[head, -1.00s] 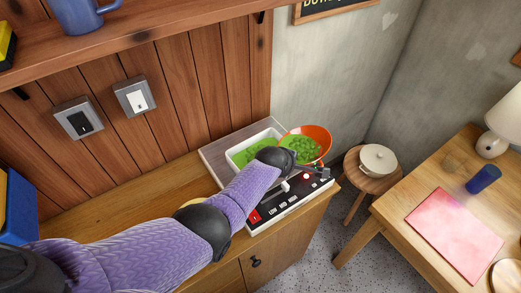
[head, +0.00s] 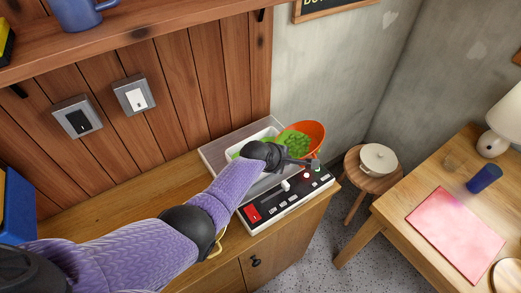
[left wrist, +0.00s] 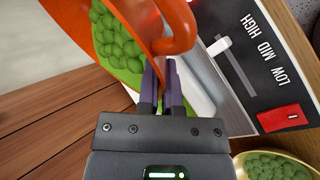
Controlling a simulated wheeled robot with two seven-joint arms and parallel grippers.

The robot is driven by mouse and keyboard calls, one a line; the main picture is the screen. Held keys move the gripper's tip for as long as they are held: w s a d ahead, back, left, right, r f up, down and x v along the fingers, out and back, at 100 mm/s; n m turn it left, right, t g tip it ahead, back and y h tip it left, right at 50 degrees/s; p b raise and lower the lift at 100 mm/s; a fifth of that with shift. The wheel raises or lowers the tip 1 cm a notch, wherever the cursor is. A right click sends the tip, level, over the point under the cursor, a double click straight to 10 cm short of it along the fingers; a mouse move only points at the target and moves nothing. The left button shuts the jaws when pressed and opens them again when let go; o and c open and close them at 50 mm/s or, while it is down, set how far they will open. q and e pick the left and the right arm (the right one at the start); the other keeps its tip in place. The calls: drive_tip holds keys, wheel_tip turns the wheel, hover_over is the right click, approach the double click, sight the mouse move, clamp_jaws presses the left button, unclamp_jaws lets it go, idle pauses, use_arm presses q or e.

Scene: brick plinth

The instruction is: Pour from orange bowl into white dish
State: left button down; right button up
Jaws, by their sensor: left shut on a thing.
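The orange bowl (head: 316,130) is tilted to the left over the white dish (head: 240,143). Green round pieces (head: 296,141) lie in the bowl and reach its lower, left side. My left gripper (head: 303,161) is shut on the bowl at its near side. In the left wrist view the fingers (left wrist: 160,88) meet the orange bowl (left wrist: 70,22) by its curved handle, with green pieces (left wrist: 115,40) inside. My forearm and wrist hide much of the dish, some green showing at its left. My right gripper is not in view.
The dish stands on a grey device with a black control panel (head: 290,190) and red switch (head: 252,213). A gold bowl (left wrist: 240,160) of green pieces shows in the wrist view. A stool with a lidded pot (head: 378,158) and a table (head: 400,205) stand right.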

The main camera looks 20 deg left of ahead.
use_arm(q)
drive_tip(key=shift+a+f+b, duration=0.15)
drive_tip(key=shift+a+b, duration=0.25)
drive_tip(key=shift+b, duration=0.05)
drive_tip(key=shift+a+f+n+h+b, duration=0.25)
drive_tip(key=shift+a+h+b, duration=0.2)
drive_tip(key=shift+b, duration=0.25)
drive_tip(key=shift+a+r+h+b, duration=0.1)
drive_tip(key=shift+r+h+b, duration=0.05)
drive_tip(key=shift+h+b, duration=0.15)
drive_tip(key=shift+a+r+n+h+b, duration=0.3)
drive_tip(key=shift+h+b, duration=0.25)
drive_tip(key=shift+b, duration=0.3)
drive_tip(key=f+n+h+b, duration=0.1)
drive_tip(key=b, duration=0.3)
drive_tip(key=shift+a, duration=0.35)
idle(0.4)
drive_tip(key=shift+a+r+n+t+h+b, duration=0.3)
drive_tip(key=shift+h+b, duration=0.5)
drive_tip(key=shift+b, duration=0.35)
drive_tip(key=shift+a+r+n+t+h+b, duration=0.15)
drive_tip(key=shift+a+n+t+h+b, duration=0.2)
drive_tip(key=shift+h+b, duration=0.85)
drive_tip(key=shift+a+r+n+b, duration=0.15)
drive_tip(key=shift+a+n+b, duration=0.5)
drive_tip(key=shift+b, duration=1.5)
